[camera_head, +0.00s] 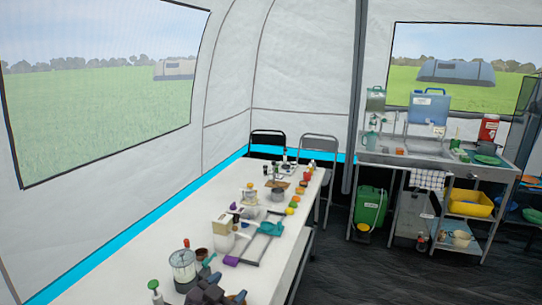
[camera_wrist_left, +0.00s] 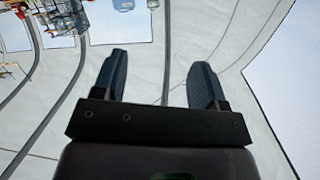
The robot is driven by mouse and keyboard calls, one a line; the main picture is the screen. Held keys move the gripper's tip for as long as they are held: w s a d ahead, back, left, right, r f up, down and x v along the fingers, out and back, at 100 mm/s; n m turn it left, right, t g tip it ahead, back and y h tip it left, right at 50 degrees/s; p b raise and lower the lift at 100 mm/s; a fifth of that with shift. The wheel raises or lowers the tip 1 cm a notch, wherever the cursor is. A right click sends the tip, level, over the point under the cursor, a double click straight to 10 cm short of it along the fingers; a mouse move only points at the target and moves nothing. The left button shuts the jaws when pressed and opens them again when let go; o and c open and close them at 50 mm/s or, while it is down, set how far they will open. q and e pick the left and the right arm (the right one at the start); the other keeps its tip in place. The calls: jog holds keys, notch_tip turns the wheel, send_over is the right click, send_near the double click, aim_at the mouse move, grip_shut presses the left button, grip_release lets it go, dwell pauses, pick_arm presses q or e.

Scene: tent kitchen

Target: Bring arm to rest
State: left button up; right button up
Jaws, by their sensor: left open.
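My left gripper (camera_head: 224,287) shows as a dark grey shape at the bottom of the head view, over the near end of the long white table (camera_head: 130,262). In the left wrist view my left gripper (camera_wrist_left: 158,76) has its two dark fingers wide apart, with nothing between them. My right gripper is not in view.
Near my left gripper stand a clear jar (camera_head: 183,266) and a white carton (camera_head: 222,232). Several small items crowd the table's right side; its left side is bare. A metal sink unit (camera_head: 400,158) and a green container (camera_head: 369,208) stand at the back right.

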pick_arm(q)
jog(key=s+a+f+n+g+y, duration=0.1)
jog(key=s+a+f+n+y, duration=0.1)
jog(key=s+a+f, duration=0.3)
jog(key=s+a+f+n+y, duration=0.2)
jog(key=s+a+f, duration=0.4)
jog(key=s, duration=0.5)
jog(key=s+a+f+n+g+y, duration=0.1)
jog(key=s+a+f+n+y, duration=0.1)
jog(key=s+a+f, duration=0.4)
jog(key=s+n, duration=0.1)
jog(key=s, duration=0.2)
jog(key=shift+a+f+g+y, duration=0.25)
jog(key=shift+f+g+y, duration=0.05)
jog(key=shift+f+y, duration=0.1)
jog(key=shift+s, duration=0.1)
